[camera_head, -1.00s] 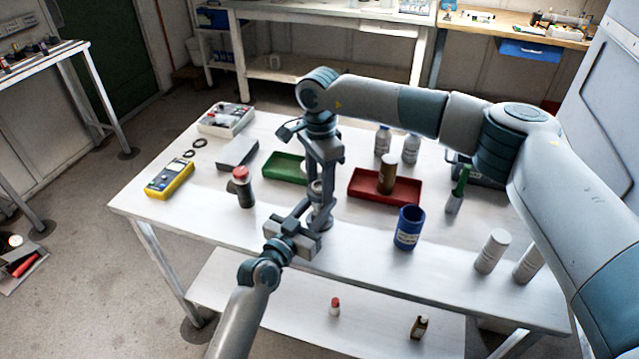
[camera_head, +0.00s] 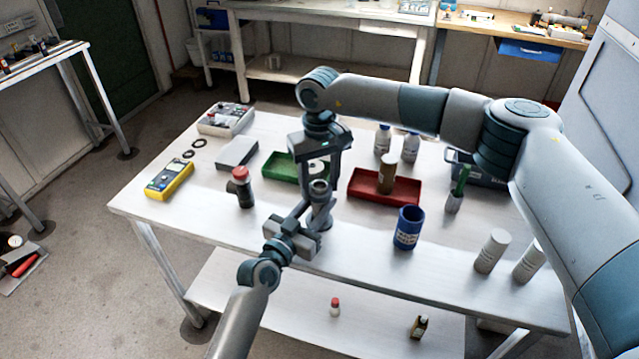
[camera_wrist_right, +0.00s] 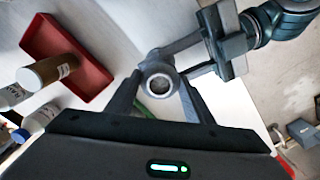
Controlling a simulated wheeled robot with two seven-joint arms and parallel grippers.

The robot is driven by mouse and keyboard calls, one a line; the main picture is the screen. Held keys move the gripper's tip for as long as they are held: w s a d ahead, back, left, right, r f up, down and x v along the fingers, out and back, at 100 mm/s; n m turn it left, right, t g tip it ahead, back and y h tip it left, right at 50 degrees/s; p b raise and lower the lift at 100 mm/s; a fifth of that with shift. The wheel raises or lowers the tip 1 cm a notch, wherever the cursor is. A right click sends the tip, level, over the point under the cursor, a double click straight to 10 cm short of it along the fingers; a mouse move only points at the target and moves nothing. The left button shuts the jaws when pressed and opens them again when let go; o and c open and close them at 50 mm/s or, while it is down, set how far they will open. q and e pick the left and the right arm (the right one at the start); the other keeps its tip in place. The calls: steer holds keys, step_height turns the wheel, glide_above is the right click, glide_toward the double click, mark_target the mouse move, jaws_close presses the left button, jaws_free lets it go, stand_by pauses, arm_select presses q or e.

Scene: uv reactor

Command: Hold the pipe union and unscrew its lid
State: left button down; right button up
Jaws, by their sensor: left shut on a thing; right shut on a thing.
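The grey pipe union (camera_head: 319,207) stands upright on the white table, partly hidden by my grippers. My left gripper (camera_head: 312,212) comes from the front left and is shut on its body from the side. My right gripper (camera_head: 321,184) points down from above and is shut on the lid (camera_head: 319,186) at its top. In the right wrist view the round lid (camera_wrist_right: 160,83) lies between the right gripper's fingertips (camera_wrist_right: 160,88), with the left gripper (camera_wrist_right: 190,58) beyond it. Whether the lid has risen from the body cannot be told.
A green tray (camera_head: 279,170) and a red tray (camera_head: 412,190) with a brown bottle (camera_head: 387,174) flank the grippers behind. A blue cup (camera_head: 408,229) stands to the right. A dark, red-capped pipe piece (camera_head: 242,190) stands left. The table's front left is clear.

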steer(key=n, duration=0.5)
steer(key=shift+n, duration=0.4)
steer(key=o, duration=1.1)
steer(key=shift+o, duration=0.2)
steer(key=shift+r, duration=0.15)
steer(key=shift+r, duration=2.1)
steer(key=shift+m, duration=0.3)
steer(key=shift+c, duration=0.3)
